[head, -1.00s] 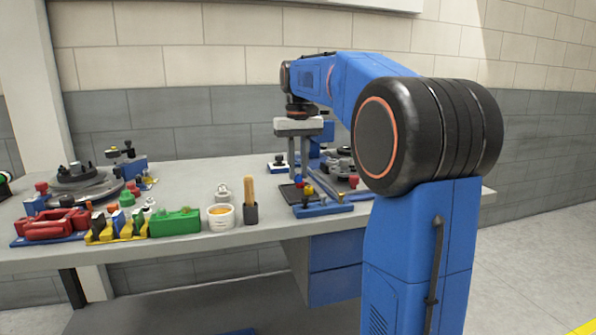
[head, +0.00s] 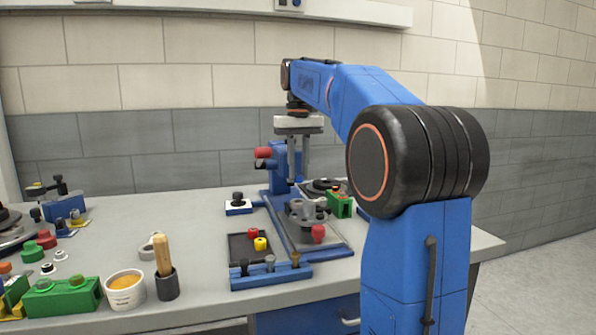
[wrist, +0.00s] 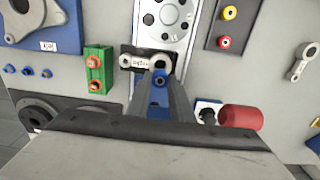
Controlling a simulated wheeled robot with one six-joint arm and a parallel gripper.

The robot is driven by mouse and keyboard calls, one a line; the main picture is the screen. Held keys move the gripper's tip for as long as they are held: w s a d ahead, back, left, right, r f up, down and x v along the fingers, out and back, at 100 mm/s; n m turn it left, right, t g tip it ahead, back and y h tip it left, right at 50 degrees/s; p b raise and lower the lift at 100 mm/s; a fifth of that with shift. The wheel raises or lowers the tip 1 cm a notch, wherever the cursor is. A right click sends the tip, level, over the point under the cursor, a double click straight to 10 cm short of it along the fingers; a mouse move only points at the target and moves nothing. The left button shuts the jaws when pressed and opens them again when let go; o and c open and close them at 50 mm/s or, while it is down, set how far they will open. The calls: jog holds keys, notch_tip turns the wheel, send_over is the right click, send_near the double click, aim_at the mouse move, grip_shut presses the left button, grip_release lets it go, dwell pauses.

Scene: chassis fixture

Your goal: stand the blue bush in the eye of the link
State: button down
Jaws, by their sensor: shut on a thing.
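My gripper (head: 298,178) points down over the back of the bench, its two grey fingers shut on the blue bush (head: 299,180). In the wrist view the bush (wrist: 159,78) shows between the fingertips (wrist: 160,88). A small grey link (wrist: 143,62) with a round eye at each end lies on a dark labelled plate. Its right eye (wrist: 161,62) is just beyond the bush in that picture. The bush partly overlaps the eye's near side; I cannot tell its height above it. The link is not clearly visible in the head view.
A green block (wrist: 98,70) with orange-topped parts stands beside the link. A black-knobbed block (wrist: 207,112) and a red cylinder (wrist: 240,117) are close to the fingers. Another grey link (head: 152,246) lies loose at left. A dark tray (head: 250,246) holds red and yellow bushes.

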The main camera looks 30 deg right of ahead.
aim_at(298, 175)
jog(key=shift+f, duration=2.1)
jog(key=shift+f, duration=0.2)
jog(key=shift+f, duration=0.4)
jog(key=shift+f, duration=0.4)
jog(key=c, duration=1.9)
grip_release()
jog(key=shift+o, duration=0.2)
jog(key=shift+r, duration=0.15)
jog(key=shift+r, duration=1.4)
